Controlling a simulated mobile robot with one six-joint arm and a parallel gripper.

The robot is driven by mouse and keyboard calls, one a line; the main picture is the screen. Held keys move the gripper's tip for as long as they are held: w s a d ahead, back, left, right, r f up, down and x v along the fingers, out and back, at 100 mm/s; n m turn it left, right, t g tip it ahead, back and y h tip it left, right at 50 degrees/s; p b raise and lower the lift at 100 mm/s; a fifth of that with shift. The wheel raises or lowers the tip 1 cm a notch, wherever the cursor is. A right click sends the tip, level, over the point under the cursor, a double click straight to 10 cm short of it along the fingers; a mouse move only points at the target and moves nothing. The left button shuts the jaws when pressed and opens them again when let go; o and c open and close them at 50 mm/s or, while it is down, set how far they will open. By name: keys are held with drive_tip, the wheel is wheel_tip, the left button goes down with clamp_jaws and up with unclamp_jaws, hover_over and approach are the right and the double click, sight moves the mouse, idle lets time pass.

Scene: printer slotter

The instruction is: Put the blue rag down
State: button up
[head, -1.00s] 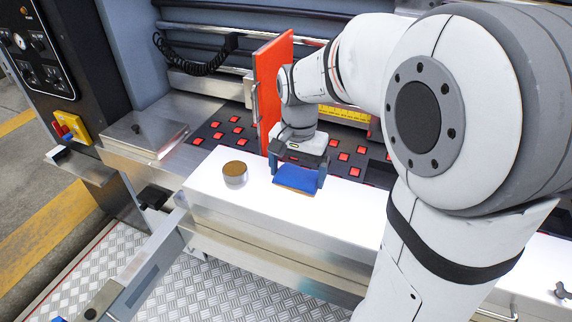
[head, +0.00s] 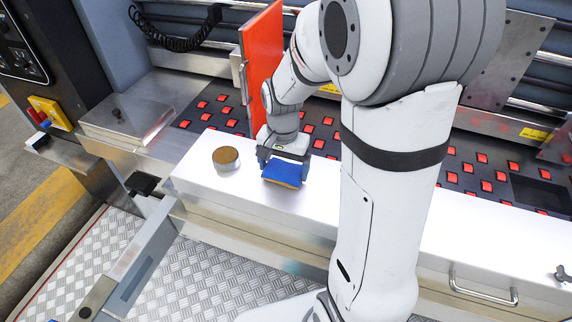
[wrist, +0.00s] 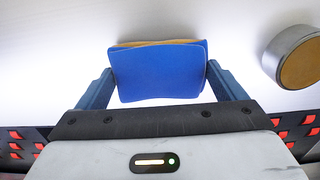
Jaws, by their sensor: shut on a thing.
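In the wrist view the rag (wrist: 160,72) spans the space between the two blue-grey fingers (wrist: 160,88). The rag is at or just above the white surface; I cannot tell whether it touches.
A round tin with a brown top (head: 226,158) stands on the bench left of the rag. It also shows in the wrist view (wrist: 295,58). An upright red panel (head: 262,65) stands behind my gripper. Red-studded dark beds (head: 215,113) lie behind the bench. White surface right of the rag is clear.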

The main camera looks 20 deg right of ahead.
sight(284, 170)
drive_tip(key=shift+f, duration=0.25)
drive_tip(key=o, duration=0.8)
drive_tip(key=shift+s, duration=0.1)
drive_tip(key=shift+c, duration=0.2)
wheel_tip(284, 170, up, 12)
drive_tip(key=s+n+t, duration=0.3)
drive_tip(key=s+n, duration=0.4)
drive_tip(key=s, duration=0.7)
drive_tip(key=shift+d+f+b, duration=0.4)
drive_tip(key=shift+d, duration=0.05)
drive_tip(key=shift+c, duration=0.2)
